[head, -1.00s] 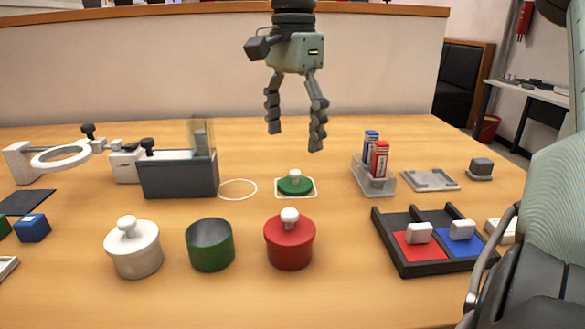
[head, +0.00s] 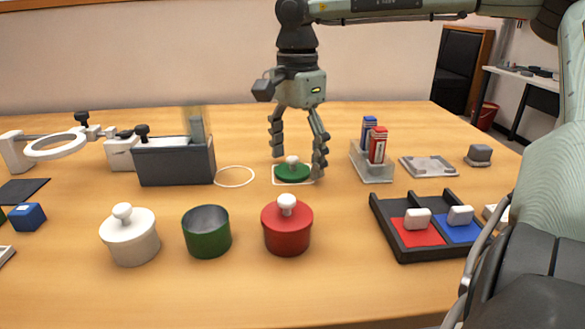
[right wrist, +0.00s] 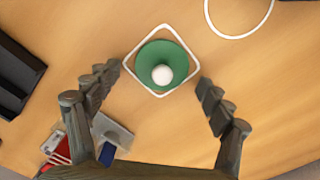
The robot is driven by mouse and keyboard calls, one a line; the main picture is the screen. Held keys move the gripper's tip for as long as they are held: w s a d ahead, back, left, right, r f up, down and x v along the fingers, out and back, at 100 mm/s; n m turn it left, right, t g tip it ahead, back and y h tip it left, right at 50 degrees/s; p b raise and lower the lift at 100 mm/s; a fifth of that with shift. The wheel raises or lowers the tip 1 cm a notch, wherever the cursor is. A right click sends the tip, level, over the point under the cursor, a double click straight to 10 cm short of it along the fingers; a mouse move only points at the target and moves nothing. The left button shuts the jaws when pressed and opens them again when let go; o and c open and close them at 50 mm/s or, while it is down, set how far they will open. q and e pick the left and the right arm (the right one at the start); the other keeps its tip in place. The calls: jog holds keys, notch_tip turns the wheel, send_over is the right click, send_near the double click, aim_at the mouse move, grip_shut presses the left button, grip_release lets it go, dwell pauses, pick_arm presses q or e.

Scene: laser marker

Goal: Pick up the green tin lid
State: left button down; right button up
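The green tin lid (head: 293,173) is a round disc with a white knob, lying inside a white square outline on the table. It also shows in the right wrist view (right wrist: 152,56), between and ahead of the finger tips. My right gripper (head: 299,165) is open and empty, its fingers pointing down on either side of the lid. It also shows in the right wrist view (right wrist: 158,85). I cannot tell whether a finger touches the lid. The green tin (head: 206,240) stands open without a lid, nearer the front. My left gripper is not in view.
A white tin (head: 130,240) and a red tin (head: 288,236) stand on either side of the green tin. A clear holder with blue and red boxes (head: 377,146) stands right of the gripper. A dark machine (head: 174,164) stands left, beside a white circle outline (head: 235,177).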

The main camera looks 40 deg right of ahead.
jog(key=c, duration=0.9)
